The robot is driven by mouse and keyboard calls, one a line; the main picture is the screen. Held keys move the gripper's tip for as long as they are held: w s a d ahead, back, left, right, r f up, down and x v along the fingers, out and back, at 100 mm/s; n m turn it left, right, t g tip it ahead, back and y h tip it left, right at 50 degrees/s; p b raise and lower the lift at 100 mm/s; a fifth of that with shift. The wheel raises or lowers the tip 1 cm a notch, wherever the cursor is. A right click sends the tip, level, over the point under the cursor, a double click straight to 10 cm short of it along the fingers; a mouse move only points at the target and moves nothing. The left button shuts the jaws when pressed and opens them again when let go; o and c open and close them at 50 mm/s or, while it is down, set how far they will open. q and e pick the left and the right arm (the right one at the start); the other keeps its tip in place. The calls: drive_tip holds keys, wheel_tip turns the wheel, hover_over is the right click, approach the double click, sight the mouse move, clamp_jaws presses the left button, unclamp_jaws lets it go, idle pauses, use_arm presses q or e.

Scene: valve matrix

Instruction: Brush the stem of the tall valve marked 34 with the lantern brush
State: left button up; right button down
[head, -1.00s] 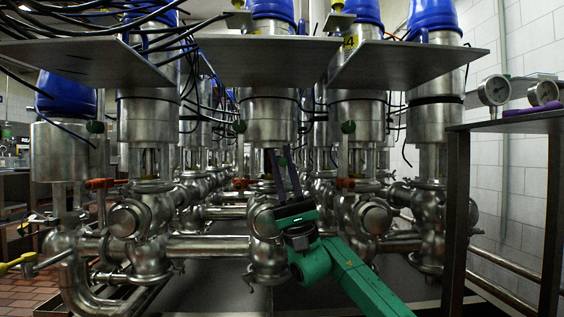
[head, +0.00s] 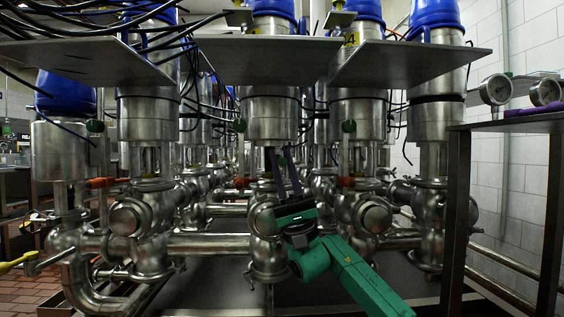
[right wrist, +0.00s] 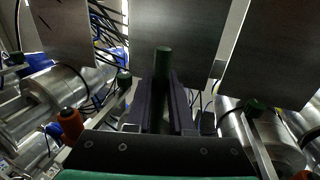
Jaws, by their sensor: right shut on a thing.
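My right gripper (head: 282,165) points up in front of the central valve's stem gap in the head view. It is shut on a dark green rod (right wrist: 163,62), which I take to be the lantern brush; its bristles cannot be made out. A yellow tag (head: 351,40) with a readable "4" sits on the tall steel valve (head: 357,118) right of centre; its first digit is unclear. That valve's stem area (head: 358,158) shows below the body, to the right of my gripper and apart from it. My left gripper is out of view.
Grey metal plates (head: 265,60) (head: 405,62) hang above the work area, with black cables at the upper left. Steel pipes (head: 208,245) and valve bodies crowd around my right arm.

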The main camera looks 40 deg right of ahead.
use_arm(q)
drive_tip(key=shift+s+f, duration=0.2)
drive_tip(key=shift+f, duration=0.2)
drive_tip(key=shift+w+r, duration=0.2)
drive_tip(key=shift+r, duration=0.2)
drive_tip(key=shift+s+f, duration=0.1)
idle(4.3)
